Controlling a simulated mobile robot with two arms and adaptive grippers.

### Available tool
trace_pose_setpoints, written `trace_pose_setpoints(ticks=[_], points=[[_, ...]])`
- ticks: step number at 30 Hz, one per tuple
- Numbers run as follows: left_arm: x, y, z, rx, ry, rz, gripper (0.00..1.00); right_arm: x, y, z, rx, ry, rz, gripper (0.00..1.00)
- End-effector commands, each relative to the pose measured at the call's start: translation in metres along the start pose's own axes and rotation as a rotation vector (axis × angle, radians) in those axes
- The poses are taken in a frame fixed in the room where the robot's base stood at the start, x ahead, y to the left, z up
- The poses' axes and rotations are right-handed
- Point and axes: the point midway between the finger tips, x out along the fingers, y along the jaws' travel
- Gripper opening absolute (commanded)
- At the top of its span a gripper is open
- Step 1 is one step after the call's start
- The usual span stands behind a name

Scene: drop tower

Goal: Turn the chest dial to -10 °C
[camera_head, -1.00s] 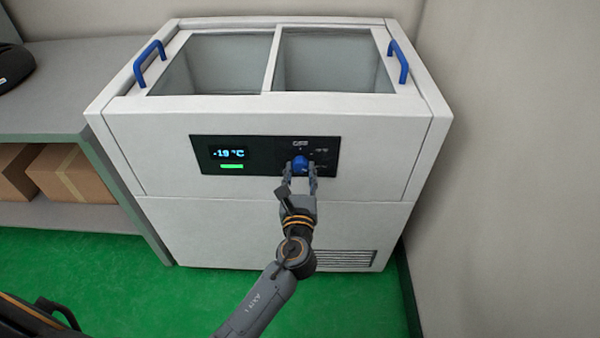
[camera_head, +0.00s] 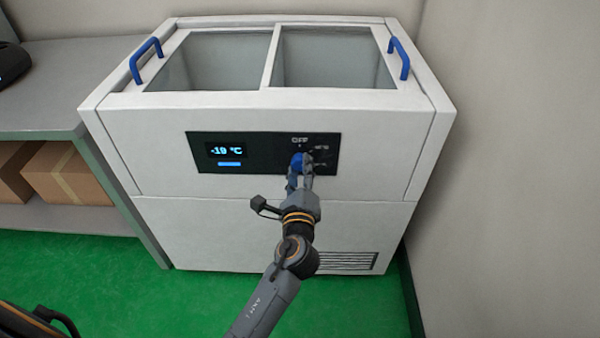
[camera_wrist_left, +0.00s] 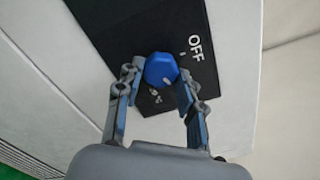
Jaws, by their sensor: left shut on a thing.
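The white chest freezer (camera_head: 390,150) stands ahead with a black control panel (camera_head: 262,140) on its front. The display (camera_head: 226,150) reads what looks like -19 °C, with a blue bar below it. The blue dial (camera_head: 297,160) is on the panel's right part, under the word OFF. My left gripper (camera_head: 300,170) is shut on the dial. In the left wrist view the fingers (camera_wrist_left: 155,88) hold the dial (camera_wrist_left: 160,70) from both sides, and the picture is rolled, with OFF tilted. The dial's other markings are partly hidden or too small to read. My right gripper is not in view.
The freezer's glass-topped bins (camera_head: 330,60) have blue handles (camera_head: 147,60) at both sides. A grey shelf (camera_head: 80,85) with cardboard boxes (camera_head: 68,173) stands at the left. A wall (camera_head: 500,150) is close at the right. Green floor (camera_head: 120,285) lies in front.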

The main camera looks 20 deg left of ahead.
Motion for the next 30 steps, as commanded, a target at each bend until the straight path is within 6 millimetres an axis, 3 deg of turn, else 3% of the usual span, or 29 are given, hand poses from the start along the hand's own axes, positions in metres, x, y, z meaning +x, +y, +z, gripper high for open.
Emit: trace_pose_setpoints(ticks=[12, 26, 27, 30], points=[[0.0, 0.001, 0.0, -0.15, -0.001, 0.002, 0.06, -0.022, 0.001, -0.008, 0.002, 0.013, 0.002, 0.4], [0.0, 0.0, 0.0, -0.16, -0.001, 0.002, 0.06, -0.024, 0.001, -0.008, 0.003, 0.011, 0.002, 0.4], [0.0, 0.0, 0.0, -0.16, -0.001, 0.002, 0.42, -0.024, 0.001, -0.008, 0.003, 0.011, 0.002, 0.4], [0.0, 0.0, 0.0, -0.16, -0.001, 0.002, 0.61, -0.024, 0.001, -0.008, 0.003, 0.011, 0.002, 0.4]])
